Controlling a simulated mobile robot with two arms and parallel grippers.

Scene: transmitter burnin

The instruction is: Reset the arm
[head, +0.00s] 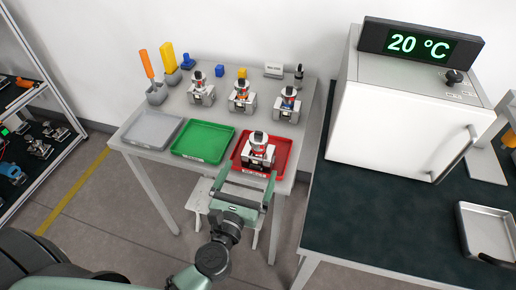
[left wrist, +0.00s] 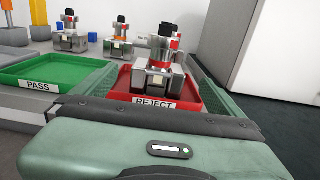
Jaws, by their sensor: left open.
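My left gripper (head: 247,188) is open and empty in the head view, just in front of the red tray (head: 283,157). In the left wrist view its fingers stand apart on either side of the red tray (left wrist: 122,86), labelled REJECT. A transmitter (head: 258,148) with a silver body and a red band stands upright in the red tray. The transmitter also shows in the left wrist view (left wrist: 158,75), beyond the gripper and apart from it. My right gripper is in neither view.
A green PASS tray (head: 203,142) and a grey tray (head: 152,130) lie empty to the left. Several transmitters stand behind, one at the right (head: 288,104). A white oven (head: 400,125) reading 20 °C and a metal tray (head: 487,225) are on the dark table at right.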

